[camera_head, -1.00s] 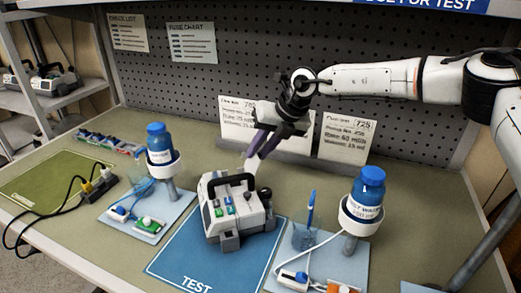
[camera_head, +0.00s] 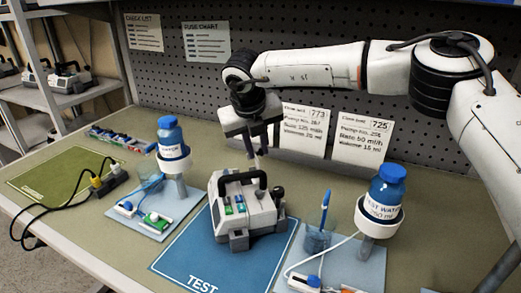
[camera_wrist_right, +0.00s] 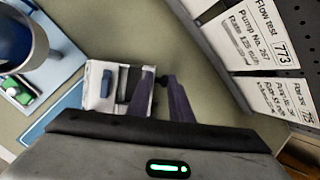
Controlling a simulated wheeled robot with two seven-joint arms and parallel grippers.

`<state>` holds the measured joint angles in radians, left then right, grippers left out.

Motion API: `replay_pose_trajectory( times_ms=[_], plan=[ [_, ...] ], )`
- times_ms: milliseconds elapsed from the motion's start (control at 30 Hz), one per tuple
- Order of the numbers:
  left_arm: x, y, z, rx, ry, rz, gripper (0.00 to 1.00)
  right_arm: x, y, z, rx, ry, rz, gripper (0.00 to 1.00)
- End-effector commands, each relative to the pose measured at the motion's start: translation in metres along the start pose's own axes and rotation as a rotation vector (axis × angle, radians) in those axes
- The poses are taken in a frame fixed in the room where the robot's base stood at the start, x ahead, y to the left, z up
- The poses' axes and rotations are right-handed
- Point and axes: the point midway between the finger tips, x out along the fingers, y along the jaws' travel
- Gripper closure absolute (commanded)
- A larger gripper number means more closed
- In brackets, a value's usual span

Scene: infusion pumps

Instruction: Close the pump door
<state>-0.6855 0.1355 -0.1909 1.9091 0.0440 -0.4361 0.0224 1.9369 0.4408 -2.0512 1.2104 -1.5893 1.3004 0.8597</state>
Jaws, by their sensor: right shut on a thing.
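The infusion pump (camera_head: 248,215), light grey with a black carry handle and green and blue keys, stands on the blue TEST mat (camera_head: 185,262). My right gripper (camera_head: 257,160) points down from above and behind the pump, its fingertips partly hidden near the handle. In the right wrist view, the two dark purple fingers (camera_wrist_right: 162,78) are close together at the edge of the pump (camera_wrist_right: 103,88), shut on a part of it. The gripped part is mostly hidden, and I cannot tell how far the door stands open. My left gripper is not in view.
A blue-capped bottle in a stand (camera_head: 172,145) is left of the pump, another bottle (camera_head: 386,187) right. A cup with a blue stick (camera_head: 318,238) stands at right. Cards (camera_head: 305,128) lean near the pegboard behind. Black cables (camera_head: 60,208) lie at left.

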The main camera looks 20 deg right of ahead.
Motion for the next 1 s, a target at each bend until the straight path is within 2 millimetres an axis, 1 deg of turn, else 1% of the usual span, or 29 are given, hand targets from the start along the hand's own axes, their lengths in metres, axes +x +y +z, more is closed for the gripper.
replay_pose_trajectory(
  times_ms=[467, 500, 600, 867, 1000],
  plan=[
    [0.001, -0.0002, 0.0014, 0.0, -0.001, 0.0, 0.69, -0.0015, 0.0024, 0.0007, -0.008, -0.001, -0.016, 1.0],
    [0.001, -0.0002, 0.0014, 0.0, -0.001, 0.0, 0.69, -0.0015, 0.0025, 0.0007, -0.008, -0.001, -0.016, 0.79],
    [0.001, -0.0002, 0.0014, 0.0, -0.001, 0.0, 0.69, -0.0014, 0.0024, 0.0006, -0.008, -0.001, -0.016, 0.65],
    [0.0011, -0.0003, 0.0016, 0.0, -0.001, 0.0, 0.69, -0.0011, 0.002, 0.0003, -0.008, 0.0, -0.016, 0.65],
    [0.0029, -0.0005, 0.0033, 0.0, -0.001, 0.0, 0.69, -0.0101, 0.0023, 0.0006, -0.008, -0.002, -0.016, 0.65]
  ],
)
